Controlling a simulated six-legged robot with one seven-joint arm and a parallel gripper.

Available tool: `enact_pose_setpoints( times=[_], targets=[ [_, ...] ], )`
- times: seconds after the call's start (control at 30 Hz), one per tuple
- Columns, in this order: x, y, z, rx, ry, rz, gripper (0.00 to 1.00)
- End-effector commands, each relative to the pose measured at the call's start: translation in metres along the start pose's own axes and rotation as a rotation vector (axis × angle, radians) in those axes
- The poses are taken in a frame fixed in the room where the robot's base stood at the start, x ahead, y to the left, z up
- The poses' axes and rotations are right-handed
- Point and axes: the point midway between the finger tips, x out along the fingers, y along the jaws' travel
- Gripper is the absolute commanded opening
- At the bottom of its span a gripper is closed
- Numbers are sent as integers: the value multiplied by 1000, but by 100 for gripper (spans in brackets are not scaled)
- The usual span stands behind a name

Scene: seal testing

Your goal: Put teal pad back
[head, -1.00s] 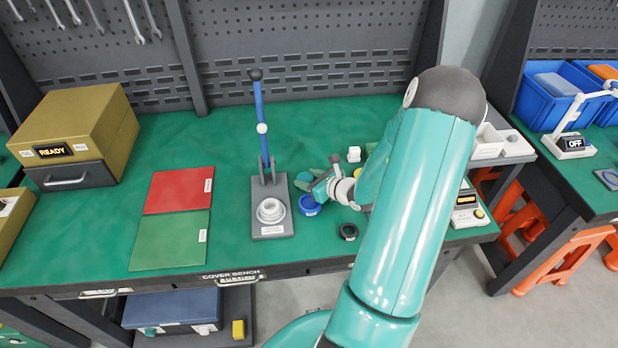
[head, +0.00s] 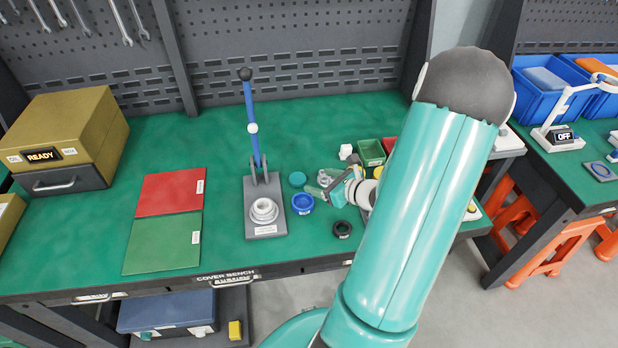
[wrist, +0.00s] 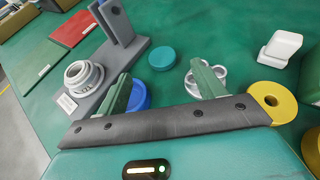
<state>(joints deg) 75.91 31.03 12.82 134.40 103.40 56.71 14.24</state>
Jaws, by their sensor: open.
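The teal pad (head: 297,179) is a flat round disc lying on the green bench top, behind the blue cup and right of the lever press. In the wrist view the pad (wrist: 162,58) lies beyond my fingertips, with clear bench around it. My gripper (head: 322,186) is open and empty, low over the bench to the right of the pad. In the wrist view its two green fingers (wrist: 163,84) are spread wide; the left one overlaps the blue cup and the right one a pale lobed piece (wrist: 210,76). Contact with these cannot be told.
The lever press (head: 263,208) stands left, with a white ring part on its base. The blue cup (head: 303,204), black ring (head: 342,229), white block (head: 346,152), green bin (head: 371,152) and yellow ring (wrist: 268,101) are near. Red (head: 170,190) and green mats (head: 162,243) lie further left.

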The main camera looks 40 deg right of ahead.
Motion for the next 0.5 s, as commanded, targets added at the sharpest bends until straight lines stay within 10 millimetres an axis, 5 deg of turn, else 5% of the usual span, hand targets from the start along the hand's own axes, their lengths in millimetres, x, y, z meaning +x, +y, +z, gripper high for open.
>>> enact_pose_setpoints(
  times=[0.2,0.5],
  targets=[
    [-28,0,0,0,0,0,69],
    [-26,12,11,-59,9,45,69]
  ],
)
